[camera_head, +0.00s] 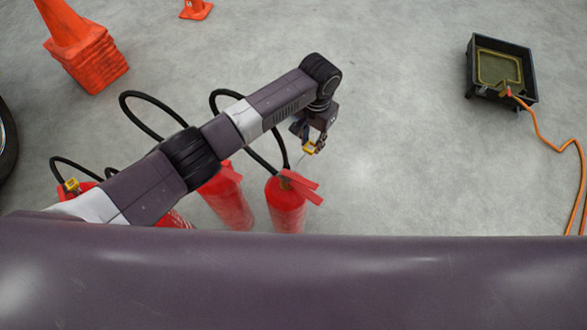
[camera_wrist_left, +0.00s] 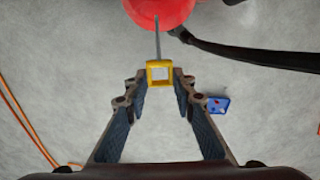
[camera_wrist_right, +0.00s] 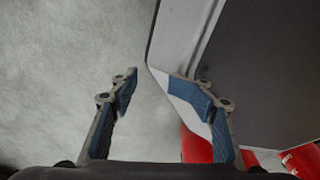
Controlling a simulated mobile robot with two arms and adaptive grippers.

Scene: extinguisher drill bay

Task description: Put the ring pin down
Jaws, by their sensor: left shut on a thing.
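A yellow ring pin (camera_head: 309,147) is in my left gripper (camera_head: 313,143), over the floor beside the top of the nearest red extinguisher (camera_head: 286,205). In the left wrist view the fingers of my left gripper (camera_wrist_left: 160,84) are shut on the pin's square yellow ring (camera_wrist_left: 160,72). Its thin grey shaft points away from me toward the red extinguisher (camera_wrist_left: 160,8); whether the shaft's tip touches it I cannot tell. My right gripper (camera_wrist_right: 150,84) is open and empty in the right wrist view, and is out of the head view.
More red extinguishers (camera_head: 228,200) with black hoses stand to the left, partly behind my arm. Orange cones (camera_head: 85,60) stand at the upper left. A black tray (camera_head: 532,80) with an orange hose (camera_head: 545,137) is at the right. A small blue item (camera_wrist_left: 218,105) lies below. Mid-right floor is clear.

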